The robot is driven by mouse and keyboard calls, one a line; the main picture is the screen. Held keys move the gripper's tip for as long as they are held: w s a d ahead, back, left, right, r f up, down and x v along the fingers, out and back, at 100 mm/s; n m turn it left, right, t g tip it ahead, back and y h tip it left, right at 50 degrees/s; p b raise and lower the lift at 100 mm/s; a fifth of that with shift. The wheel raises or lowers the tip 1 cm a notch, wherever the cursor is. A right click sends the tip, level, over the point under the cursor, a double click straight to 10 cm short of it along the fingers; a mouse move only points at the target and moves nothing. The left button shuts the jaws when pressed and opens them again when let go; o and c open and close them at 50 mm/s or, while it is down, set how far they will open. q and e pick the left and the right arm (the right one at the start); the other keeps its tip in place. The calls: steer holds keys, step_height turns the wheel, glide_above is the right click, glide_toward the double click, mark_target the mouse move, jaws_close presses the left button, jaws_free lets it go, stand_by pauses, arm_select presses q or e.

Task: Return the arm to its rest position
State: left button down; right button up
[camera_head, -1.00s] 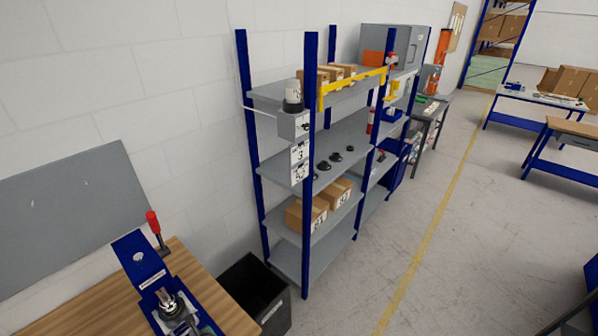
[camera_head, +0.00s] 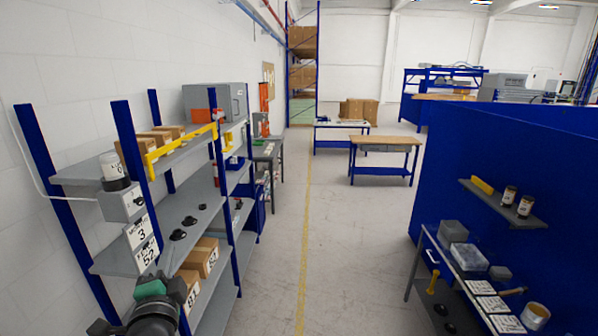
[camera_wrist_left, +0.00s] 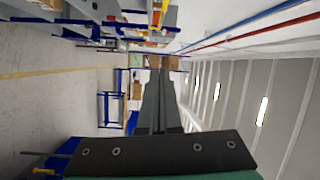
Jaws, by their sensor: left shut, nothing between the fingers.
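My left arm (camera_head: 152,312) shows at the lower left of the head view, in front of the shelf rack, as a dark wrist section with green-grey parts. In the left wrist view my left gripper (camera_wrist_left: 160,75) points away from the camera into the room. Its two long grey fingers lie together, shut, with nothing held. The wrist view is turned on its side, with the floor at left and the ceiling at right. My right gripper is in neither view.
A grey shelf rack (camera_head: 205,208) with blue posts stands at left, holding cardboard boxes (camera_head: 200,258) and black discs (camera_head: 178,234). At right are a blue partition (camera_head: 500,150) and a bench with containers (camera_head: 472,258). The aisle floor (camera_head: 335,235) between them is clear.

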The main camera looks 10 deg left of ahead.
arm_select(q)
steer(key=s+d+r+n+t+h, duration=0.1)
steer(key=s+d+r+n+t, duration=0.15)
steer(key=r, duration=0.45)
steer(key=s+d+r+n+t+h, duration=0.1)
steer(key=s+d+r+t, duration=0.1)
steer(key=d+r, duration=0.35)
steer(key=s+d+r+n+t+h, duration=0.3)
steer(key=s+r+h, duration=0.1)
steer(key=s+r, duration=0.3)
steer(key=s+d+r+n+t+h, duration=0.3)
steer(key=s+r+h, duration=0.1)
steer(key=s+r, duration=0.4)
steer(key=shift+s+d, duration=0.15)
steer(key=shift+s, duration=0.5)
steer(key=shift+n, duration=0.35)
